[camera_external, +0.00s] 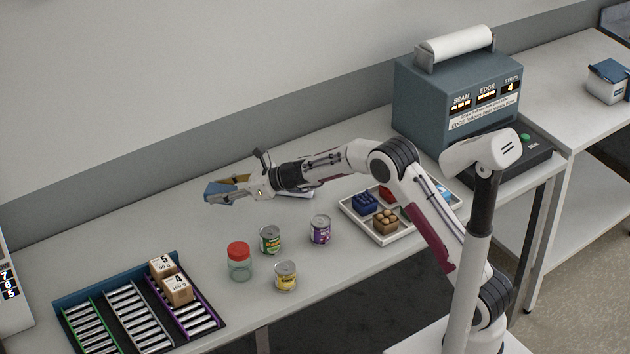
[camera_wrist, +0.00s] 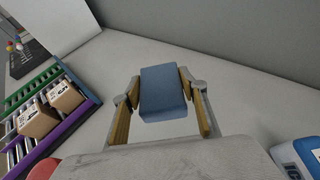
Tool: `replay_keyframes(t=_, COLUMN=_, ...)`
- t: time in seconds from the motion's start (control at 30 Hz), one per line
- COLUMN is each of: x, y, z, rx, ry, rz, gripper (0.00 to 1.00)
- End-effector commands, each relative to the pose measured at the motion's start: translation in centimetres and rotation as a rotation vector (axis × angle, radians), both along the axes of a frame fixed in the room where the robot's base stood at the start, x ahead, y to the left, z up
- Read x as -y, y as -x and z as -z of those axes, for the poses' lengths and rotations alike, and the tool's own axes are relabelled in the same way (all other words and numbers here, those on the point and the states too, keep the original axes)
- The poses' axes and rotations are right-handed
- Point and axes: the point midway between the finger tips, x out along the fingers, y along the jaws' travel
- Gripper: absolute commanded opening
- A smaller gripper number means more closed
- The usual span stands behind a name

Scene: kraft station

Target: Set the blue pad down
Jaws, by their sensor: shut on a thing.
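The blue pad (camera_wrist: 163,92) is a small blue block held between the two fingers of my gripper (camera_wrist: 160,100) in the wrist view. My gripper is shut on it. In the external view my gripper (camera_external: 228,191) reaches out over the back part of the table, and the blue pad (camera_external: 217,189) shows at its fingertips. The pad appears above the tabletop, but I cannot tell how far. The pad's underside is hidden.
A rack (camera_external: 130,318) with two cardboard boxes stands at the left. A red-lidded jar (camera_external: 239,262) and several cans stand mid-table. A white tray (camera_external: 356,218) with coloured items lies right, before a blue-grey machine (camera_external: 440,98). The table left of my gripper is bare.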

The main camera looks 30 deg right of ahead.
Motion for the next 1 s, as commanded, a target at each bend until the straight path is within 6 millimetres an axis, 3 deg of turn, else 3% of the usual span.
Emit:
replay_keyframes(t=0.23, x=-2.0, y=-1.2, z=-0.8, rx=0.003, ry=0.010, rz=-0.019, gripper=0.24)
replay_keyframes(t=0.7, x=-2.2, y=-1.6, z=-1.2, rx=0.001, ry=0.010, rz=-0.013, gripper=0.24)
replay_keyframes(t=1.0, x=-2.2, y=-1.6, z=0.9, rx=-0.002, ry=0.009, rz=-0.012, gripper=0.24)
